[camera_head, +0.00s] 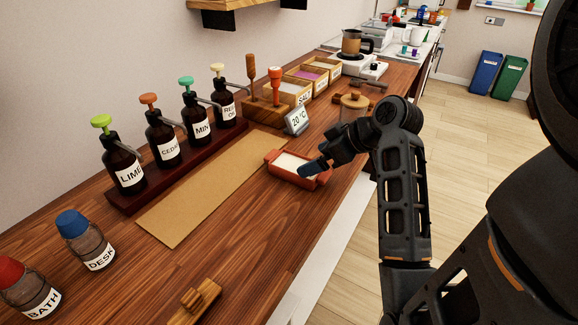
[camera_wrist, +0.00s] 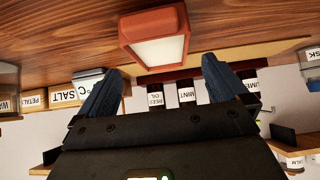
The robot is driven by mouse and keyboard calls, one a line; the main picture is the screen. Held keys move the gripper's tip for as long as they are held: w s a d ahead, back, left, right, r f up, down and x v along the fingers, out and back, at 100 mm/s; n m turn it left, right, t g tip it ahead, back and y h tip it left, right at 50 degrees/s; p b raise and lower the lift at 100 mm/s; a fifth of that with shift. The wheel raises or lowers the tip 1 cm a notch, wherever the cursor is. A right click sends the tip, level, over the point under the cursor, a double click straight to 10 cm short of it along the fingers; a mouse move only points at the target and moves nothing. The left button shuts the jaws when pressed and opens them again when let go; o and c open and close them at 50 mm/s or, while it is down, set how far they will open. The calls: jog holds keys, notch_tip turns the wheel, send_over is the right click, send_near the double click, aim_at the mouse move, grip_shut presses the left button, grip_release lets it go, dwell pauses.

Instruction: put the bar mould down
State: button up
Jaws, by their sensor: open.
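The bar mould (camera_head: 287,177) is a small terracotta-red tray with a pale cream filling. It sits on the wooden counter beside the right edge of the tan mat, near the counter's front edge. In the wrist view the mould (camera_wrist: 151,20) shows at the top centre, beyond the fingertips. My gripper (camera_head: 314,166) is at the mould's right end, its blue finger close to the rim; the head view does not show whether they touch. In the wrist view my gripper (camera_wrist: 161,65) has its two blue fingers spread wide with nothing between them.
A tan mat (camera_head: 205,195) lies bare left of the mould. Behind it a dark rack (camera_head: 130,198) holds several labelled pump bottles. A wooden block (camera_head: 195,302) lies nearer.

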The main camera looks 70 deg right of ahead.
aim_at(288, 169)
jog(key=shift+p+x, duration=0.55)
jog(key=shift+x, duration=3)
jog(key=shift+w+r, duration=0.1)
jog(key=shift+r, duration=0.05)
jog(key=c, duration=1.2)
jog(key=shift+r, duration=0.2)
jog(key=shift+r, duration=1.65)
jog(key=shift+d+r+b, duration=0.1)
jog(key=shift+r+b, duration=0.2)
jog(key=shift+s+d+r+b, duration=0.25)
jog(key=shift+s+d+r, duration=0.85)
jog(key=shift+s+d, duration=0.25)
jog(key=shift+s+d+r+b, duration=0.25)
jog(key=shift+s+d+r, duration=0.95)
jog(key=shift+s, duration=0.2)
jog(key=shift+s+d+r+b, duration=0.25)
jog(key=shift+s+d+r, duration=0.8)
jog(key=shift+s+d, duration=0.35)
